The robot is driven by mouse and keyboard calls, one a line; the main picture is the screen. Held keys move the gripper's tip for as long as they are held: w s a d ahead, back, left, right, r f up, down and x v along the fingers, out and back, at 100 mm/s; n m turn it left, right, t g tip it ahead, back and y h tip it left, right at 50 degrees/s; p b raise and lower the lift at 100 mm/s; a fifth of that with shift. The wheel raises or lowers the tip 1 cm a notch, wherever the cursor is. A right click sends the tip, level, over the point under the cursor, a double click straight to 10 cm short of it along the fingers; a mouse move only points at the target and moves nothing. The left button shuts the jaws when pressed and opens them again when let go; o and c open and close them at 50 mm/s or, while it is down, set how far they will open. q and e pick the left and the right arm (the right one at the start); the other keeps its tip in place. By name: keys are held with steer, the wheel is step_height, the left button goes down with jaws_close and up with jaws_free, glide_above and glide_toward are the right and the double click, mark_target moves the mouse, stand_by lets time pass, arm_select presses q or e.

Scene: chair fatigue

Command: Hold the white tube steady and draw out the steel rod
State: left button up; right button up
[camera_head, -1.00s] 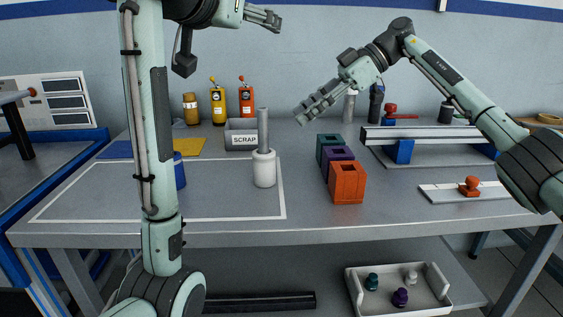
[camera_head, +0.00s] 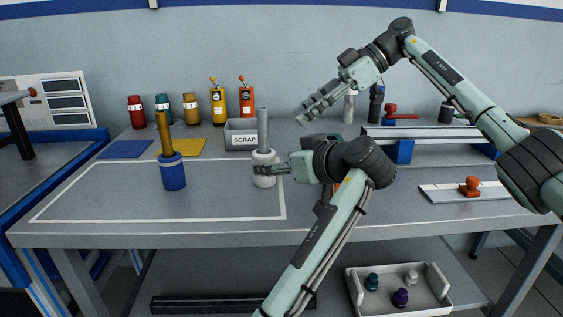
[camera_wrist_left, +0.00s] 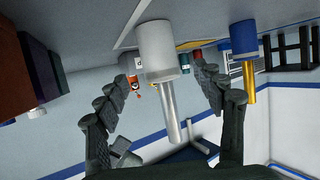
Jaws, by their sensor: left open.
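The white tube (camera_head: 264,157) stands upright on the table, with the grey steel rod (camera_head: 263,126) sticking up out of its top. My left gripper (camera_head: 262,169) comes from the right at the tube's mid-height, and its fingers overlap the tube in the head view. In the left wrist view, which is upside down, the tube (camera_wrist_left: 157,48) and rod (camera_wrist_left: 169,112) show between the open fingers of the left gripper (camera_wrist_left: 163,75). Gaps show on both sides. My right gripper (camera_head: 304,116) hangs above the table at the back right, empty; its finger opening is unclear.
A blue tube (camera_head: 172,175) with a brass rod (camera_head: 164,133) stands left of the white tube. The grey SCRAP bin (camera_head: 240,139) is behind it. Coloured blocks are mostly hidden behind my left arm. The front-left table is clear.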

arm_select(q)
steer(key=x, duration=0.6)
steer(key=shift+w+a+f, duration=0.1)
steer(key=shift+w+a, duration=0.05)
steer(key=shift+w, duration=0.05)
steer(key=c, duration=1.3)
